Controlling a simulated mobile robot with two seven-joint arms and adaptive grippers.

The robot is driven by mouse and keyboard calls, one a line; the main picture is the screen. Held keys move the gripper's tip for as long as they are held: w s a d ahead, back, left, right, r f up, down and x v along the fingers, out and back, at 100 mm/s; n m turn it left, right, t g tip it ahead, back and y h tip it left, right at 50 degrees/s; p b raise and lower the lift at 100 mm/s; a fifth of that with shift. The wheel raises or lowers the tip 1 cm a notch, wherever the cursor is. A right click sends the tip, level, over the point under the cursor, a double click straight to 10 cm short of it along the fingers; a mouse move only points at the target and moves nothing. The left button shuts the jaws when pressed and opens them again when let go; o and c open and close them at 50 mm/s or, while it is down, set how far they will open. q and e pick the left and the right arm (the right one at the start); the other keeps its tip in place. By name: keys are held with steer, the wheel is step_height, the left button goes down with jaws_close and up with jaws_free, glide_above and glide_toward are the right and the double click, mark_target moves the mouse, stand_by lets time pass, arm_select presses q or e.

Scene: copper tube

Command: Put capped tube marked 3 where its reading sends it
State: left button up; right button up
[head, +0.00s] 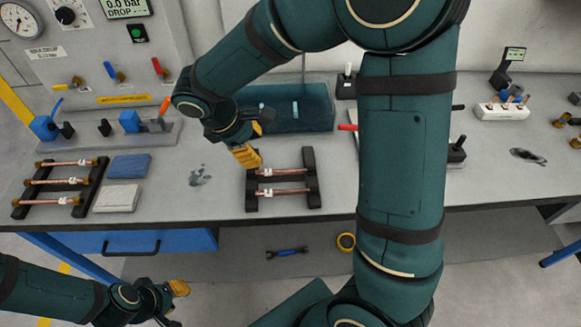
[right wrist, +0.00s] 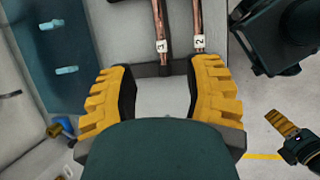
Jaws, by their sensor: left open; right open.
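Two copper tubes lie across a black rack (head: 312,185) at mid-bench. In the right wrist view the tube marked 3 (right wrist: 157,20) lies on the tray side, and the tube marked 2 (right wrist: 198,15) lies beside it. In the head view, tube 3 (head: 290,171) is the farther one. My right gripper (head: 247,156) is open and empty above this rack's left end; its spread fingers also show in the right wrist view (right wrist: 165,85). My left gripper (head: 180,290) is open and empty, low in front of the bench. Caps are too small to make out.
Another black rack (head: 93,184) with three copper tubes stands at left, beside blue (head: 129,166) and grey (head: 116,198) pads. A dark teal tray (head: 318,94) holding light-blue pieces lies behind. The panel display (head: 126,7) reads 0.0 bar DROP. My right arm hides bench to the right.

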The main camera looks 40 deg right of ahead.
steer(key=b, duration=0.1)
glide_toward(280, 171)
steer(key=x, duration=0.4)
steer(key=shift+f, duration=0.4)
steer(key=b+x, duration=0.1)
steer(key=x, duration=0.4)
steer(key=shift+d, duration=0.15)
steer(key=shift+r, duration=0.1)
jaws_close()
